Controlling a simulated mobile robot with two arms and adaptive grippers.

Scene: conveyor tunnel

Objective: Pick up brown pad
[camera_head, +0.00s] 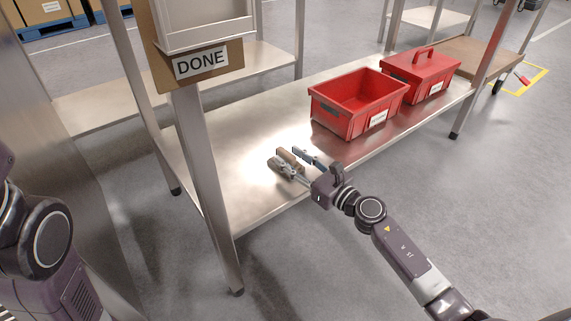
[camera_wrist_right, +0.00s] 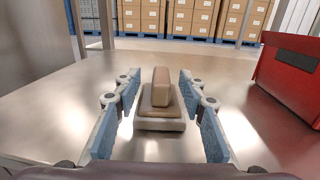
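The brown pad (camera_wrist_right: 161,91) sits on the metal shelf, a brown block on a flat grey-brown base. It shows partly in the head view (camera_head: 288,157), between the finger pads. My right gripper (camera_head: 293,163) is open, low over the shelf near its front edge. In the right wrist view its blue-lined fingers (camera_wrist_right: 160,84) stand on both sides of the pad, with a gap on each side. My left arm shows at the left edge of the head view, but its gripper is out of frame.
An open red bin (camera_head: 331,117) and a lidded red toolbox (camera_head: 422,72) stand on the shelf (camera_head: 215,150) to the right. A post with a DONE sign (camera_head: 200,62) rises at the left. Bare shelf lies around the pad.

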